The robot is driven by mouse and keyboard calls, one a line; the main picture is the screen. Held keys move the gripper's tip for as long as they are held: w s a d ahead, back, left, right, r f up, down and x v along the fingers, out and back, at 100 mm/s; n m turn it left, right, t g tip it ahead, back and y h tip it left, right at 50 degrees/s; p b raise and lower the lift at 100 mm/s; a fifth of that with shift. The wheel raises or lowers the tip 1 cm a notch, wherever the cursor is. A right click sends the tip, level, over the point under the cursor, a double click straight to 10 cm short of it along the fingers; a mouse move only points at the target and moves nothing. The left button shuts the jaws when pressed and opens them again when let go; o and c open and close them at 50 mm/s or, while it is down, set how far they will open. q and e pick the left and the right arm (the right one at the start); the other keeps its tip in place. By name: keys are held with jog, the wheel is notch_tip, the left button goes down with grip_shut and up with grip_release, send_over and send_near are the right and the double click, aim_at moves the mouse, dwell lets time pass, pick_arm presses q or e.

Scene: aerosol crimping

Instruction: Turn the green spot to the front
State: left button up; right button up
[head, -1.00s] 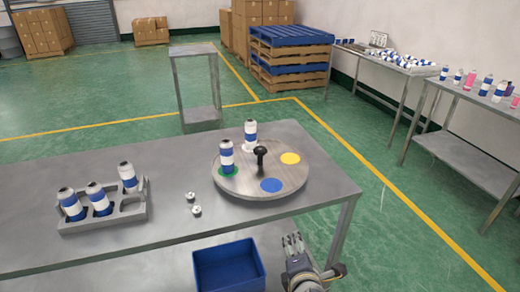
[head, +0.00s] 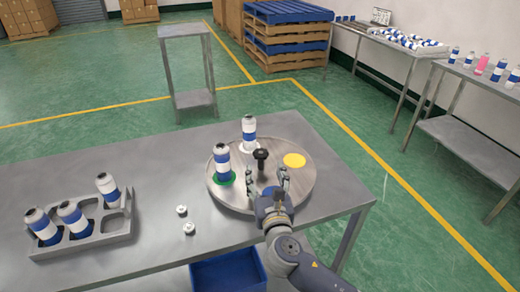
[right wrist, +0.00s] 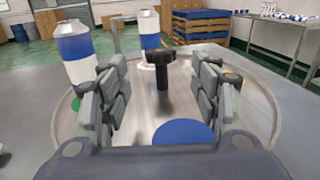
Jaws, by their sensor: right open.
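The round turntable (head: 310,190) lies on the metal table with a black knob (head: 261,158) standing at its middle. The green spot (head: 221,180) is at its left side, under a blue and white can (head: 222,160). A second can (head: 249,134) stands on a white spot at the back. The yellow spot (head: 294,160) is at the right and bare. The blue spot (right wrist: 183,132) shows in the right wrist view, at the front. My right gripper (head: 267,180) is open over the front of the turntable, its fingers short of the knob. My left gripper is not in view.
A grey rack (head: 92,240) with several cans stands at the left of the table. Two small valve pieces (head: 182,210) lie between rack and turntable. A blue bin (head: 228,272) is below the front edge. The back left of the table is clear.

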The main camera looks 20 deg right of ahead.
aim_at(262, 159)
jog(key=w, duration=0.4)
jog(key=shift+w+d+r, duration=0.1)
jog(key=shift+w+d, duration=0.1)
jog(key=shift+d, duration=0.15)
jog(key=w, duration=0.2)
jog(key=shift+w+d, duration=0.25)
jog(key=shift+w, duration=0.1)
jog(key=shift+w+d, duration=0.2)
jog(key=shift+w, duration=0.85)
jog(key=c, duration=0.9)
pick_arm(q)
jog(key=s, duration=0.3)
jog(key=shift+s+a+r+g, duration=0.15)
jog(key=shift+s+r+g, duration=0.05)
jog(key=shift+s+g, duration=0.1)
pick_arm(e)
grip_shut()
